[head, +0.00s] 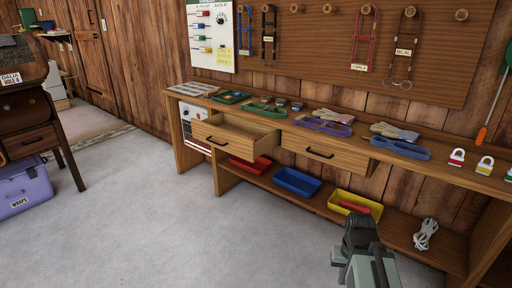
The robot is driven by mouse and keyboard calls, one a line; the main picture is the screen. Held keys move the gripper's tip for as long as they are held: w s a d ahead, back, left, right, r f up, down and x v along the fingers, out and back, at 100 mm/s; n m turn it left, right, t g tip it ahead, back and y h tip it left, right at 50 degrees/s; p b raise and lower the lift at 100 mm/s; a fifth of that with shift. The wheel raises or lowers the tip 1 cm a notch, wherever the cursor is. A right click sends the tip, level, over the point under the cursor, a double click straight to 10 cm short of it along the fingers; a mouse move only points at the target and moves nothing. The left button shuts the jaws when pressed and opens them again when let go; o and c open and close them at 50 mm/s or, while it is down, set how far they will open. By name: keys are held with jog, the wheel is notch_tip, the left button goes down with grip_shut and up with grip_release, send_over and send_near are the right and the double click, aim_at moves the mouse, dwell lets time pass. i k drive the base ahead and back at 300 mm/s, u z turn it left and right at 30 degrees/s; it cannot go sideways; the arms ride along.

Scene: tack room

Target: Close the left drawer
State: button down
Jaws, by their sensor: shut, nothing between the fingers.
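The left drawer (231,142) is under the wooden workbench in the head view. It stands pulled out, with its inside showing and a dark handle (216,142) on its front. The part of the inside that I can see looks empty. My gripper (362,222) is low at the right, shut and empty. In the picture it is well to the right of the left drawer and below it, in front of the yellow bin, and touches neither drawer.
The right drawer (322,158) looks shut or nearly so. Gloves, tools and padlocks lie on the bench top (273,122). Red, blue (297,182) and yellow bins and a rope coil (426,234) are on the lower shelf.

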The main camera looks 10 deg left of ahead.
aim_at(235, 135)
jog(key=i, duration=0.25)
jog(key=u, duration=0.95)
jog(key=i, duration=1.25)
jog(key=u, duration=1.3)
jog(key=k, duration=0.75)
jog(key=u, duration=0.05)
jog(key=i, duration=0.8)
jog(key=z, duration=0.2)
jog(key=k, duration=0.8)
jog(key=u, duration=0.2)
jog(key=i, duration=0.75)
